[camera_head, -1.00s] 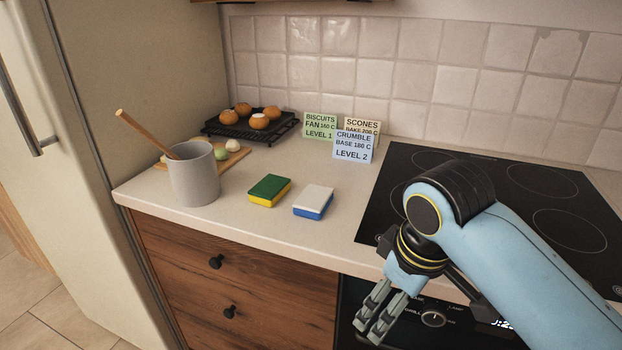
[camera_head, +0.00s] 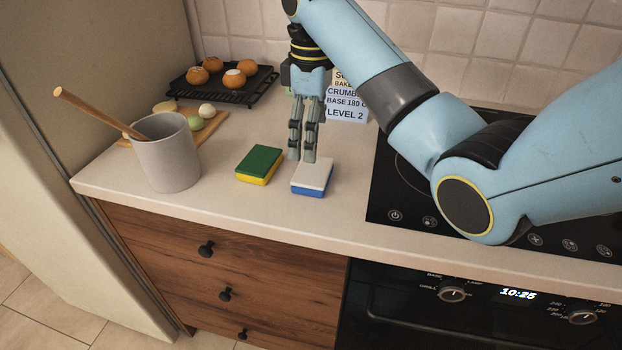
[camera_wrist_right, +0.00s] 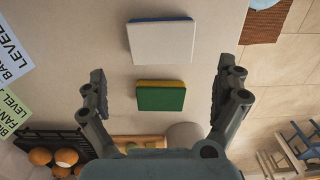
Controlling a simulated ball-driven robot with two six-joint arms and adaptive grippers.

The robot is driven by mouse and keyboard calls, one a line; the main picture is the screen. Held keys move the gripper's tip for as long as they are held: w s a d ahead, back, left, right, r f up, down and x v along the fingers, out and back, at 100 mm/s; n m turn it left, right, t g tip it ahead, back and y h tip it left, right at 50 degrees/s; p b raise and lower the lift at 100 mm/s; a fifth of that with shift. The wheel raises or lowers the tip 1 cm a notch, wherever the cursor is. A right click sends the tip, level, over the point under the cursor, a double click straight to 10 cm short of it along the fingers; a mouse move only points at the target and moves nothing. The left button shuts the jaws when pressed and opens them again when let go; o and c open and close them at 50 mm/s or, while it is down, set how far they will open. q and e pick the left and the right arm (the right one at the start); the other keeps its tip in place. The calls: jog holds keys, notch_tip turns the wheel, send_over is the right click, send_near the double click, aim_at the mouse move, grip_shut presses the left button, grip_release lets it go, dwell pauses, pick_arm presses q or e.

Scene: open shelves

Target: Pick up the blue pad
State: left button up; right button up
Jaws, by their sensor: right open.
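The blue pad (camera_head: 312,178) is a small block with a white top and a blue lower layer, lying flat near the counter's front edge. In the right wrist view the blue pad (camera_wrist_right: 161,43) lies just beyond the fingertips, its blue edge barely showing. My right gripper (camera_head: 301,158) points down over the counter, its fingertips close to the pad's back left corner. In the right wrist view the right gripper (camera_wrist_right: 161,70) is open and empty, its fingers spread wide. Whether it touches anything, I cannot tell. My left gripper is in neither view.
A green and yellow pad (camera_head: 259,164) lies close left of the blue one. A grey pot (camera_head: 167,158) with a wooden spoon stands further left. A black rack (camera_head: 222,88) with buns is behind. Recipe cards (camera_head: 346,108) stand behind the gripper, and a black hob (camera_head: 386,190) is at right.

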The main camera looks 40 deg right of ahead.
aim_at(313, 170)
notch_tip(313, 170, down, 4)
jog(key=b, duration=0.3)
jog(key=shift+f, duration=0.2)
notch_tip(313, 170, down, 4)
jog(key=shift+s+f, duration=0.1)
jog(key=shift+s, duration=0.05)
jog(key=c, duration=0.7)
